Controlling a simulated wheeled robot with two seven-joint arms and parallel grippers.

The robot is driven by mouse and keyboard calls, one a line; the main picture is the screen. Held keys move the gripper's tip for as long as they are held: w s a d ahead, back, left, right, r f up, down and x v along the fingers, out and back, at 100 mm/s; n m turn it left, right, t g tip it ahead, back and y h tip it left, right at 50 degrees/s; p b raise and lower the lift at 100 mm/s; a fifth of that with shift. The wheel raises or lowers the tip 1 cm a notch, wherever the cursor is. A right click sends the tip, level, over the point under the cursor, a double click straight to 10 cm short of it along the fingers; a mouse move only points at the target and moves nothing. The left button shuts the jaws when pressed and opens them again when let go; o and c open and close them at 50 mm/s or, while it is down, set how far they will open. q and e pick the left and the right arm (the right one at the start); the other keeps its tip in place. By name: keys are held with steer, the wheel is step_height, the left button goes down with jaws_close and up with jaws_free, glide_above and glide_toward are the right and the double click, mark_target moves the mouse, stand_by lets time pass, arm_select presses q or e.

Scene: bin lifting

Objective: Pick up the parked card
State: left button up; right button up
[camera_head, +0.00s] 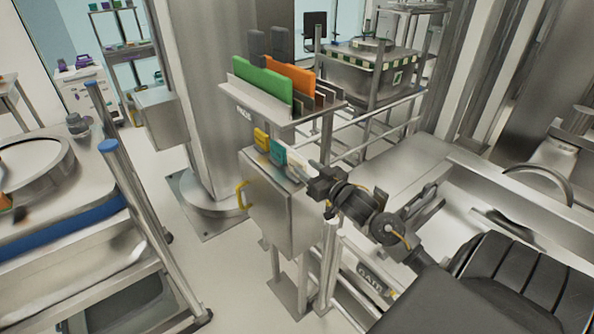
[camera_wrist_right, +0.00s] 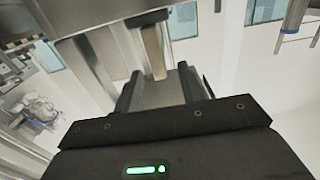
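A rack (camera_head: 284,125) on a post holds a green card (camera_head: 262,84), an orange card (camera_head: 290,76) and darker ones. Below it, a yellow card (camera_head: 261,139) and a teal card (camera_head: 277,151) stand at the top of a metal cabinet (camera_head: 283,210). I cannot tell which is the parked card. My right gripper (camera_head: 301,172) is just right of the teal card, below the rack. In the right wrist view its two fingers (camera_wrist_right: 160,88) are apart, with a grey surface between or behind them that I cannot identify. My left gripper is out of view.
A cart with a blue edge (camera_head: 70,223) and a slanted post stands at left. A large column (camera_head: 202,100) rises behind the cabinet. A striped bin (camera_head: 370,75) stands at the back. A metal bench (camera_head: 480,190) lies at right. Floor shows between cart and cabinet.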

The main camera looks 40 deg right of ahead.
mark_target(297, 159)
steer(key=shift+w+r, duration=0.15)
steer(key=shift+w, duration=0.3)
steer(key=w+p, duration=0.1)
steer(key=w, duration=0.1)
steer(key=w+p, duration=0.1)
steer(key=shift+w+f, duration=0.2)
steer(key=shift+w, duration=0.2)
steer(key=shift+w+f, duration=0.1)
steer(key=shift+w, duration=0.3)
jaws_close()
